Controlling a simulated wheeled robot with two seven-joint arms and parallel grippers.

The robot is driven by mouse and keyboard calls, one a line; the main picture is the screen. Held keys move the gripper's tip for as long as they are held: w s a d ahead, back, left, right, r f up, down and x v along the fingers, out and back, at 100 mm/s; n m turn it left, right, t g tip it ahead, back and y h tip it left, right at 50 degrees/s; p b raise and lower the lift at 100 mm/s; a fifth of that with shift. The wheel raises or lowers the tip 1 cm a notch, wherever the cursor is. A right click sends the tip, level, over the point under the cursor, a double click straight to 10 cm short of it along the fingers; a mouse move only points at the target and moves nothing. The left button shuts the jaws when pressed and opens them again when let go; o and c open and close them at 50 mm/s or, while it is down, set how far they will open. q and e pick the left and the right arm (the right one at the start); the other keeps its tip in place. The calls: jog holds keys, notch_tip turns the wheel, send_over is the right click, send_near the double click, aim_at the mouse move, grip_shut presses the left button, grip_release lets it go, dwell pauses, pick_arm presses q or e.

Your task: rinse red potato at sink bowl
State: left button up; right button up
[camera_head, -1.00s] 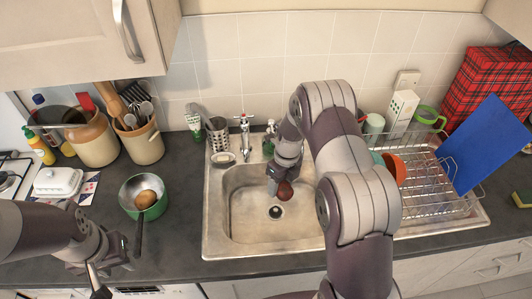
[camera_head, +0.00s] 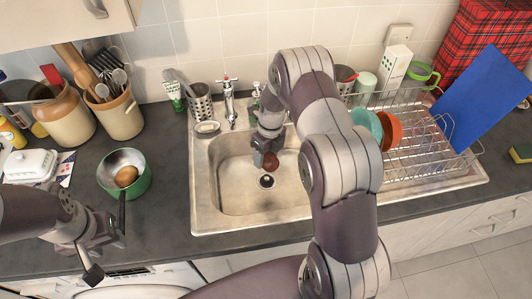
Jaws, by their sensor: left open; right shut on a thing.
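The red potato (camera_head: 271,161) is held by my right gripper (camera_head: 266,158) inside the sink bowl (camera_head: 233,190), above the drain (camera_head: 267,181). My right gripper is shut on it and points down, and its jaws partly hide the potato. The tap (camera_head: 228,99) stands behind the bowl; I cannot make out whether water runs. My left gripper (camera_head: 92,262) is open and empty, low over the counter's front edge at the left.
A dish rack (camera_head: 425,150) with bowls fills the right. Utensil crocks (camera_head: 115,115) stand at the back left.

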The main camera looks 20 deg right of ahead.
notch_tip(320, 180, down, 12)
jog(key=b, duration=0.9)
jog(key=shift+f+b, duration=0.1)
jog(key=shift+b, duration=0.3)
dwell(1.7)
notch_tip(320, 180, up, 18)
jog(key=p, duration=1.6)
dwell(1.3)
notch_tip(320, 180, up, 4)
jog(key=p, duration=0.4)
jog(key=shift+r, duration=0.2)
jog(key=shift+f, duration=0.1)
